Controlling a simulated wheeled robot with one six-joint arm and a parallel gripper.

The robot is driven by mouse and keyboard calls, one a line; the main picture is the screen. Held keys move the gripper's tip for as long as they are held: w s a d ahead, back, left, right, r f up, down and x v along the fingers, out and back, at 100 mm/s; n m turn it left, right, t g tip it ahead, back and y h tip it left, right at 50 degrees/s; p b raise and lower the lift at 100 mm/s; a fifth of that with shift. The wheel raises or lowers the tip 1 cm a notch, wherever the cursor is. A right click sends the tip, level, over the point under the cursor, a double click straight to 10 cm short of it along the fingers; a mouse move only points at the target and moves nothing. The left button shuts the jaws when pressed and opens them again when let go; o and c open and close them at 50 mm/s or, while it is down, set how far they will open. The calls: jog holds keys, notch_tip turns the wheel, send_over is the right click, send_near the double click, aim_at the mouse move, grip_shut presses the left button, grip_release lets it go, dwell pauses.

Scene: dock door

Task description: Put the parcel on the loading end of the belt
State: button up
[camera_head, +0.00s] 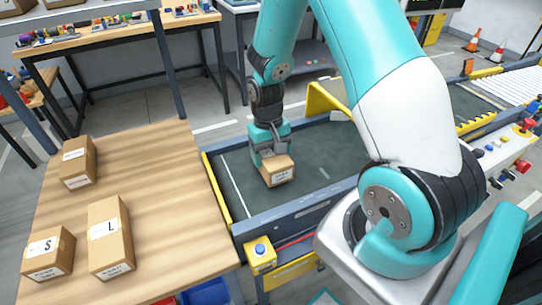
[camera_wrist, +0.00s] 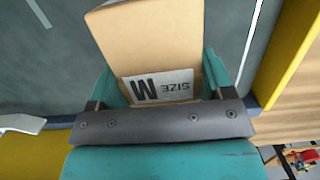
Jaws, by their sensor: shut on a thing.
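A brown cardboard parcel (camera_head: 279,173) is at my gripper (camera_head: 272,158), over the left end of the dark green belt (camera_head: 325,145) in the head view. The parcel is just inside the white line across the belt's left end. I cannot tell whether its underside touches the belt.
A wooden table (camera_head: 165,180) left of the belt bears a parcel marked S (camera_head: 48,252), a taller one marked L (camera_head: 110,238) and another box (camera_head: 77,162). Yellow guards (camera_head: 330,100) and a control panel (camera_head: 505,150) with knobs border the belt.

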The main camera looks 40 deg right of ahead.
jog(key=shift+f, duration=0.5)
jog(key=shift+f, duration=0.1)
jog(key=o, duration=1.1)
jog(key=r, duration=0.4)
jog(key=w+r, duration=0.1)
jog(key=r, duration=0.6)
jog(key=shift+w+d+r, duration=0.2)
jog(key=shift+w+r, duration=0.15)
jog(key=s+a+r+n+t+y, duration=0.2)
jog(key=s+a+r+n, duration=0.35)
jog(key=a+r, duration=0.5)
jog(key=s+a+r+n+y, duration=0.1)
jog(key=s+a+n, duration=0.4)
jog(key=s+a, duration=0.5)
jog(key=shift+s+a+r+y, duration=0.4)
jog(key=shift+s+r, duration=0.5)
jog(key=shift+s, duration=0.35)
